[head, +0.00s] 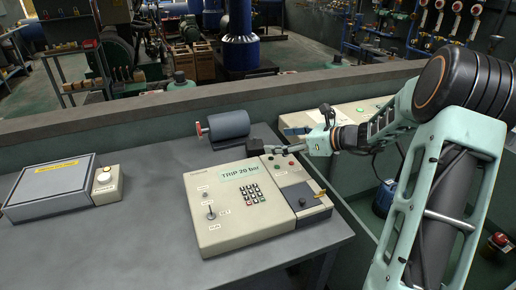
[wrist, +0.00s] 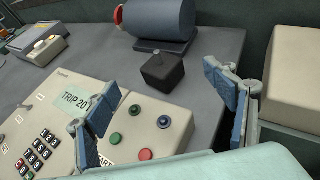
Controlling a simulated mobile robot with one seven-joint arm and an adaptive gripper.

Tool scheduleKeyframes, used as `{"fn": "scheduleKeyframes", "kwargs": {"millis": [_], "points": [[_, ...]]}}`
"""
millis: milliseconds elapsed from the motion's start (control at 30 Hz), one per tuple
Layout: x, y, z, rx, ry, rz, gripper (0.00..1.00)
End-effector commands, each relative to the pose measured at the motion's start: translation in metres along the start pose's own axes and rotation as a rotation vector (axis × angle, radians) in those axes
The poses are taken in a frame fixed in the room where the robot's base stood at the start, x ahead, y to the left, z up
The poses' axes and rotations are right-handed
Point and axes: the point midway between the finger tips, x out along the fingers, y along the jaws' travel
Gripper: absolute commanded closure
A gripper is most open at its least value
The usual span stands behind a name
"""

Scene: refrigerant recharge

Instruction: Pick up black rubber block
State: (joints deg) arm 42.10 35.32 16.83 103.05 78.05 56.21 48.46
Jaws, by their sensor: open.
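The black rubber block (wrist: 162,71) sits on the grey bench, between the panel box and the dark grey cylinder in the wrist view. A short pin stands up from its top. In the head view the block (head: 257,146) shows as a small dark shape behind the panel's far edge, just left of my gripper (head: 286,141). In the wrist view my gripper (wrist: 166,88) is open and empty. Its two blue-padded fingers are spread wide, and the block appears beyond them, between their tips in the picture. No contact with the block shows.
The beige panel box (head: 212,221), marked TRIP 20 bar, has a keypad, switch and coloured buttons. The grey cylinder (head: 229,124) with a red end lies behind the block. A grey-lidded box (head: 48,188) is at left. Bare bench (head: 160,165) lies between.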

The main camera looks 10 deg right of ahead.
Motion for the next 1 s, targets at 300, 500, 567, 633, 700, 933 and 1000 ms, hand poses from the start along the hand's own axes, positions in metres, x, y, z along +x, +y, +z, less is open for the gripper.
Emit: {"fn": "scheduleKeyframes", "kwargs": {"millis": [300, 500, 567, 633, 700, 933, 1000], "points": [[0.046, 0.001, -0.001, 0.001, -0.001, 0.002, 0.23], [0.061, 0.001, -0.001, -0.001, 0.0, 0.002, 0.23], [0.069, 0.002, -0.001, -0.001, 0.0, 0.003, 0.23], [0.079, 0.002, -0.001, -0.001, 0.0, 0.004, 0.23], [0.091, 0.003, -0.002, 0.0, 0.0, 0.003, 0.23], [0.105, 0.002, -0.001, -0.002, 0.002, 0.0, 0.23], [0.105, 0.002, -0.001, -0.002, 0.002, 0.0, 0.23]]}}
